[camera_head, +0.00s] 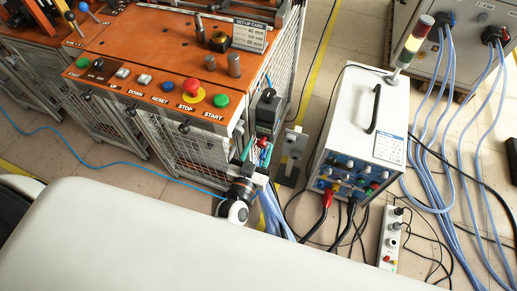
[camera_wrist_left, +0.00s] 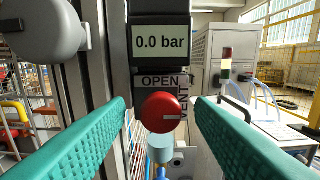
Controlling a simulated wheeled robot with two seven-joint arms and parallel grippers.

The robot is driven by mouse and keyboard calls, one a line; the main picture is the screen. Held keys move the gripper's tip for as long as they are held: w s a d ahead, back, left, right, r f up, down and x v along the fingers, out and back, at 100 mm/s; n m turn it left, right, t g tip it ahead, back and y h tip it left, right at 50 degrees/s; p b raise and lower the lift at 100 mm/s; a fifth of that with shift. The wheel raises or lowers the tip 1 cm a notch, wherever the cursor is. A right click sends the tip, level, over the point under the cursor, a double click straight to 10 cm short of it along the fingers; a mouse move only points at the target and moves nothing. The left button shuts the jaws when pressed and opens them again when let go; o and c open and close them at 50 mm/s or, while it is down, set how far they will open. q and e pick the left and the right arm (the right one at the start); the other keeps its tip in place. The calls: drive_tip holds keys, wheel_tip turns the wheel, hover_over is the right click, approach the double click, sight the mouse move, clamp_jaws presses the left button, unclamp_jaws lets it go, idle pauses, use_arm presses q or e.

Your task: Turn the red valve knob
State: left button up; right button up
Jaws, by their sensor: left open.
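The red valve knob (camera_wrist_left: 161,112) is round and sits at the middle of the left wrist view, below an "OPEN" label (camera_wrist_left: 160,81), with "VENT" lettering to its right. A display (camera_wrist_left: 160,42) above reads 0.0 bar. My left gripper (camera_wrist_left: 160,106) is open, with its teal fingers to the left and right of the knob. A gap shows between each finger and the knob. In the head view my left gripper (camera_head: 262,155) is at the right side of the orange-topped machine; the knob is too small to make out clearly there. My right gripper is not in view.
The orange-topped machine (camera_head: 150,60) with buttons stands left of the gripper. A white power unit (camera_head: 350,120) with a signal light stands to the right, with cables on the floor. A grey rounded body (camera_wrist_left: 45,25) is at the wrist view's upper left.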

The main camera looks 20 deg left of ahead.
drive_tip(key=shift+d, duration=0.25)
use_arm(q)
drive_tip(key=c, duration=0.9)
drive_tip(key=shift+c, duration=0.2)
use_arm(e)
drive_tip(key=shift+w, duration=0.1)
use_arm(q)
drive_tip(key=shift+n, duration=0.4)
drive_tip(key=n, duration=0.7)
drive_tip(key=shift+a+f, duration=0.1)
drive_tip(key=n, duration=0.5)
drive_tip(key=shift+b, duration=0.3)
drive_tip(key=n+b, duration=0.1)
drive_tip(key=n, duration=0.3)
drive_tip(key=shift+f+n, duration=0.1)
drive_tip(key=shift+n, duration=0.3)
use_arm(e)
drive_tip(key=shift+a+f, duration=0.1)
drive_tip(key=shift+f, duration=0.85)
use_arm(q)
drive_tip(key=shift+n, duration=0.3)
